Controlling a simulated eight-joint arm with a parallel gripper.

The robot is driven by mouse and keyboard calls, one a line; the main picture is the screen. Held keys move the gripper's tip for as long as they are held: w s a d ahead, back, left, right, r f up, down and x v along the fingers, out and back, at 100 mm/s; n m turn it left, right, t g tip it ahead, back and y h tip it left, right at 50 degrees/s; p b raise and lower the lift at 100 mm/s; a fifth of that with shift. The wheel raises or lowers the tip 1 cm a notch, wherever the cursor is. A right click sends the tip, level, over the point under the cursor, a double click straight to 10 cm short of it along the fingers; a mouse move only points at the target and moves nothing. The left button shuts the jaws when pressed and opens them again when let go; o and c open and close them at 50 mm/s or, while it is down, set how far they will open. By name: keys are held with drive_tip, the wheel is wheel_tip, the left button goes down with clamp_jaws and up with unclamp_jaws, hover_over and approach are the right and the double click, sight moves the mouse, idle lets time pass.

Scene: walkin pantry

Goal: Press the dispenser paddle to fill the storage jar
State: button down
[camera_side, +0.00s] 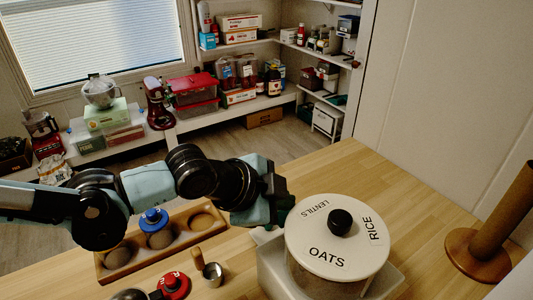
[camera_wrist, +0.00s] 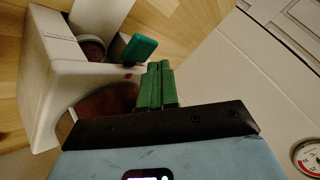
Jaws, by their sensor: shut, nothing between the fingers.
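The dispenser (camera_side: 336,240) stands on the table in the side view, with a round white top marked LENTILS, RICE and OATS and a black knob. In the wrist view its white housing (camera_wrist: 42,75) is at the left. A green paddle (camera_wrist: 138,48) sticks out from it. My gripper (camera_wrist: 158,68) is shut and empty, its green fingertips close to the paddle; I cannot tell if they touch. In the side view my gripper (camera_side: 284,206) is just left of the dispenser. A round container with dark contents (camera_wrist: 93,49), possibly the storage jar, is partly hidden by the housing.
A wooden tray (camera_side: 108,274) with round wells holds a blue-lidded jar (camera_side: 153,219). A wooden post (camera_side: 497,220) stands at the right. The table behind the dispenser is clear.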

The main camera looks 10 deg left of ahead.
sight(283, 215)
drive_tip(key=shift+r, duration=2.5)
drive_tip(key=shift+w+d+n+g+y, duration=0.35)
drive_tip(key=shift+w+g+y, duration=0.25)
drive_tip(key=shift+w+g, duration=0.2)
drive_tip(key=shift+w+d+r+g, duration=0.1)
drive_tip(key=shift+w+d+g, duration=0.1)
drive_tip(key=shift+g, duration=0.3)
drive_tip(key=shift+s+a+f+n+g+y, duration=0.2)
drive_tip(key=shift+f+g+y, duration=0.2)
drive_tip(key=shift+f+g, duration=0.35)
drive_tip(key=shift+s+a+f+n+g+y, duration=0.15)
drive_tip(key=shift+f+g+y, duration=0.35)
drive_tip(key=shift+f, duration=0.45)
drive_tip(key=shift+s+a+f+n+g+y, duration=0.1)
drive_tip(key=shift+s+f+n+g+y, duration=0.15)
drive_tip(key=shift+f+g, duration=0.55)
drive_tip(key=shift+f, duration=0.15)
